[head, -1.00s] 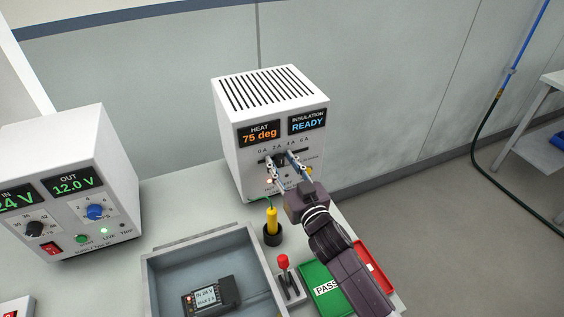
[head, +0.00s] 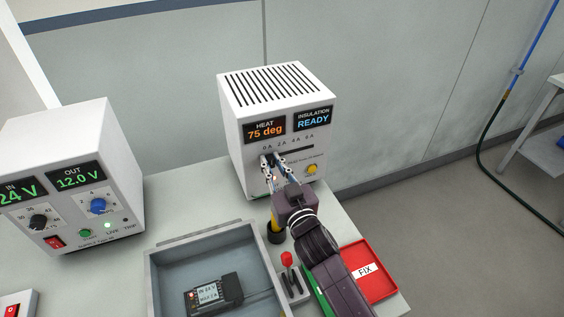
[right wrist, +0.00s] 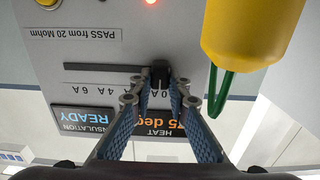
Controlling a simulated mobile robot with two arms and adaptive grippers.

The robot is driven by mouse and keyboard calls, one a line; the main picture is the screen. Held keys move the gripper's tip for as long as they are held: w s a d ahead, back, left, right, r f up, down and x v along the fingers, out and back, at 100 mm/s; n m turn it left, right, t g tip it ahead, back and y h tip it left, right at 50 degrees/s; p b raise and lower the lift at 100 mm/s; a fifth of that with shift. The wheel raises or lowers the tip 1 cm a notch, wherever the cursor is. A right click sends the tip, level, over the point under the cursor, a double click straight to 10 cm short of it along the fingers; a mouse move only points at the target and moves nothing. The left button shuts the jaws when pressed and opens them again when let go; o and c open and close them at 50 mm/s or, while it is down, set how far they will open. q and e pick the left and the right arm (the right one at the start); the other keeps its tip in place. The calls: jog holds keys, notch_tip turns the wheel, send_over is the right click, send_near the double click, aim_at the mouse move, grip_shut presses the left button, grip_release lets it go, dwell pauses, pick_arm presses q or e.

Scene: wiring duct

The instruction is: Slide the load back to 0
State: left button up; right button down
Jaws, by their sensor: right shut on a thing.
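The white load box (head: 285,82) stands at the back of the bench. Its screens read HEAT 75 deg and INSULATION READY. A horizontal slot (head: 297,150) below them is marked 0 A to 6 A. My right gripper (head: 273,163) is shut on the black slider knob (right wrist: 160,72), with a finger on each side. The knob is at the 0 A end of the slot; the fingers partly hide it in the head view. My left gripper is not in view.
A yellow-handled probe (head: 274,222) stands in a holder just below my right gripper. The power supply (head: 62,170) is at left. A grey tray (head: 155,285) holds a small module (head: 213,295). A red FIX tray (head: 381,282) lies beside my right arm.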

jog(key=shift+s+a, duration=0.1)
jog(key=shift+a, duration=0.05)
jog(key=c, duration=2.2)
grip_release()
jog(key=o, duration=0.4)
jog(key=shift+s+a, duration=0.1)
jog(key=shift+a, duration=0.1)
jog(key=shift+c, duration=0.2)
jog(key=shift+d, duration=0.15)
jog(key=shift+s+d, duration=0.1)
jog(key=shift+s, duration=0.05)
jog(key=v, duration=1.1)
jog(key=shift+s, duration=0.3)
